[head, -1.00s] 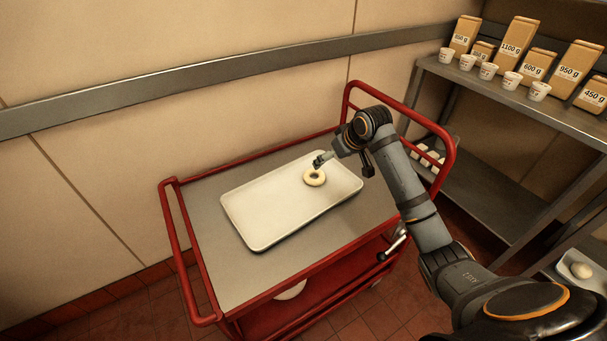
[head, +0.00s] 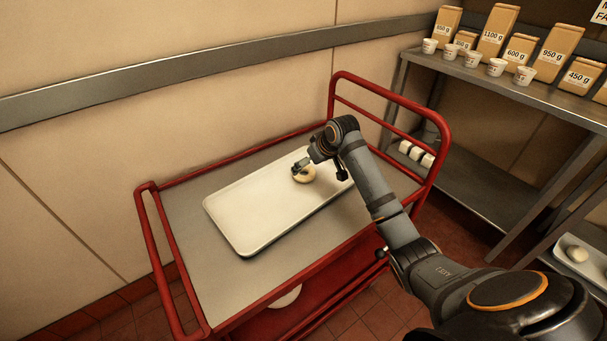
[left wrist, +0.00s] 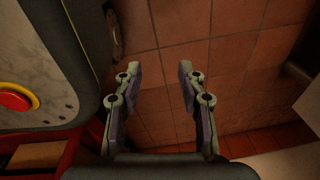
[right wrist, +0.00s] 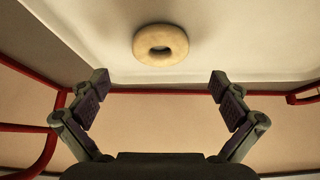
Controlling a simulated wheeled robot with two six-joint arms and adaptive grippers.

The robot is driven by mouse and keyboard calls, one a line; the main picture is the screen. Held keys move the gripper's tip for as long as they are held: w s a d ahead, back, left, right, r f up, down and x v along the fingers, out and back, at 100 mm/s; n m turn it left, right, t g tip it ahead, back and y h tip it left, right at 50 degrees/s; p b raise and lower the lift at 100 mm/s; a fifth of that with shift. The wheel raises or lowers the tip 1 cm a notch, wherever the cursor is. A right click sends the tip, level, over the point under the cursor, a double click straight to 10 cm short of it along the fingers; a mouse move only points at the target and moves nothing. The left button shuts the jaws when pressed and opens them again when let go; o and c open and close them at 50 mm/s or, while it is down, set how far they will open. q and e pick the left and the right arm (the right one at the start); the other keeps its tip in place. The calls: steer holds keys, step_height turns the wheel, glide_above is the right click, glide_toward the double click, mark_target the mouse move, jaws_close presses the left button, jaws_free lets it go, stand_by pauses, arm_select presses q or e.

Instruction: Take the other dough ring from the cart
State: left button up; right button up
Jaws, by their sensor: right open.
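A pale dough ring (head: 307,176) lies on the white tray (head: 250,218) on top of the red cart (head: 184,240). It is the only ring I see on this tray. My right gripper (head: 300,165) is at the ring in the head view and partly covers it. In the right wrist view the ring (right wrist: 161,58) lies beyond the spread fingertips of the right gripper (right wrist: 158,82), between their lines, with nothing held. My left gripper (left wrist: 160,72) is open and empty above the tiled floor, outside the head view.
Red rails (head: 390,95) rise at the cart's ends. A steel shelf (head: 500,95) with labelled bags and small cups stands at right. A white tray with a round pale piece (head: 577,254) is at the right edge. The wall is behind the cart.

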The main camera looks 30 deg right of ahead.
mark_target(306, 169)
steer(key=shift+f, duration=0.25)
steer(key=b+x, duration=0.1)
steer(key=x, duration=0.3)
steer(key=shift+s+f, duration=0.15)
steer(key=shift+f, duration=0.25)
steer(key=c, duration=1)
steer(key=shift+r, duration=0.55)
step_height(306, 169, up, 3)
steer(key=shift+a+p, duration=0.1)
steer(key=shift+p, duration=0.4)
arm_select(q)
steer(key=s, duration=0.1)
steer(key=s+p, duration=0.1)
steer(key=s, duration=0.1)
steer(key=shift+s+r+p, duration=0.1)
steer(key=shift+r+p, duration=0.15)
steer(key=shift+p, duration=0.1)
arm_select(e)
steer(key=s+a+r, duration=0.6)
steer(key=s+r, duration=0.3)
steer(key=s, duration=0.3)
steer(key=shift+s, duration=0.2)
